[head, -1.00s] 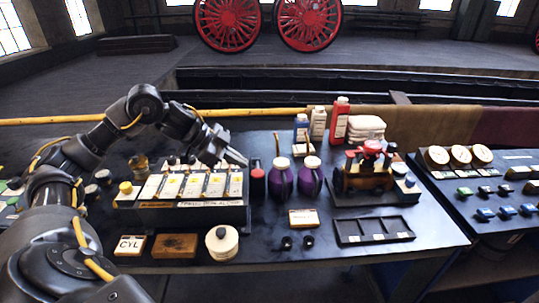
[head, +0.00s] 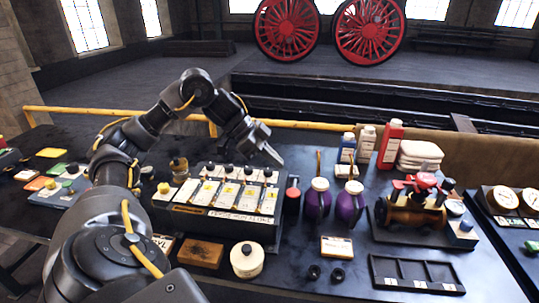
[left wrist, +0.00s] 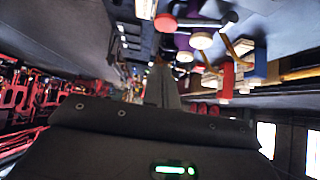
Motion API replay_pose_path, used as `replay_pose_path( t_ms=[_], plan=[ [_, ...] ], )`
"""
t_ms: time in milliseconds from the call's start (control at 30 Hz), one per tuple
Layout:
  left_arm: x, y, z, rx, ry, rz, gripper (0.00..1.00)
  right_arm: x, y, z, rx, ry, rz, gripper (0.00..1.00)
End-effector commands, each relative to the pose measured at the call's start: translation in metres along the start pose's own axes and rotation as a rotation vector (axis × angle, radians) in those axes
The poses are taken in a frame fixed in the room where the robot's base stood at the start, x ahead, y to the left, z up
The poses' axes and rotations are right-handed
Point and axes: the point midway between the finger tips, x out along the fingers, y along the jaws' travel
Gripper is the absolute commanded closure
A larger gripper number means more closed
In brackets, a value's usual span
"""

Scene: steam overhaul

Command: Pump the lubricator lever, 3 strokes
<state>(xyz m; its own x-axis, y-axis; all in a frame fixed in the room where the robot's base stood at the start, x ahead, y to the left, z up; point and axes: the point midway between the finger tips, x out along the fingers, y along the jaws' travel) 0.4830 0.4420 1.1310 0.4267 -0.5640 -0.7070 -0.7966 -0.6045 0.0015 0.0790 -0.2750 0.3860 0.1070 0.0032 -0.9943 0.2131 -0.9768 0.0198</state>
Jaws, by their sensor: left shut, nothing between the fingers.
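The lubricator (head: 222,200) is a long dark box with a row of pale labelled panels and black knobs on top. At its right end stands the lever, with a red end (head: 292,189) on a dark body. The red end also shows near the top of the left wrist view (left wrist: 165,22). My left gripper (head: 274,158) is shut and empty. In the head view it appears above and slightly left of the red end. In the left wrist view its fingers (left wrist: 162,85) point toward the bench, and no contact with the lever shows. My right gripper is out of view.
Two purple oil cans (head: 318,202) stand close right of the lever. A brass and red model engine (head: 412,213) is further right. A round cream tin (head: 246,262) and a brown block (head: 201,254) lie in front. Bottles (head: 391,145) and folded cloths (head: 419,153) stand behind.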

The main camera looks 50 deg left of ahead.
Motion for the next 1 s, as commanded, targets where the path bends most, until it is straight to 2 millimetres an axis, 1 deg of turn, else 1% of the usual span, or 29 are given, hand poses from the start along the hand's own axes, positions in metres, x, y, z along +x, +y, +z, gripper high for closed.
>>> replay_pose_path(
  t_ms=[33, 100, 267, 300, 400, 633, 1000],
  plan=[
    [0.011, 0.001, -0.001, 0.000, 0.000, 0.005, 1.00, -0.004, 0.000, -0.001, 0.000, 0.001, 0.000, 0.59],
    [0.025, 0.001, -0.001, 0.000, 0.000, 0.005, 1.00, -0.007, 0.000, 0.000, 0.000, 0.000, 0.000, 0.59],
    [0.056, 0.001, -0.002, -0.001, 0.001, 0.004, 1.00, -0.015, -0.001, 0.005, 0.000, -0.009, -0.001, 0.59],
    [0.060, 0.001, 0.006, -0.004, -0.004, 0.003, 1.00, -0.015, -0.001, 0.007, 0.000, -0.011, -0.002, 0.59],
    [0.069, 0.001, 0.017, -0.004, -0.003, 0.000, 1.00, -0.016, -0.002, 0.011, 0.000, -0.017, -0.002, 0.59],
    [0.081, 0.000, 0.028, -0.001, 0.000, -0.001, 1.00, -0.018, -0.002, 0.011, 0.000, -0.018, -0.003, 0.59],
    [0.082, 0.000, 0.029, 0.001, 0.001, -0.002, 1.00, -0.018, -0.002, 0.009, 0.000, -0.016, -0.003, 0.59]
  ],
)
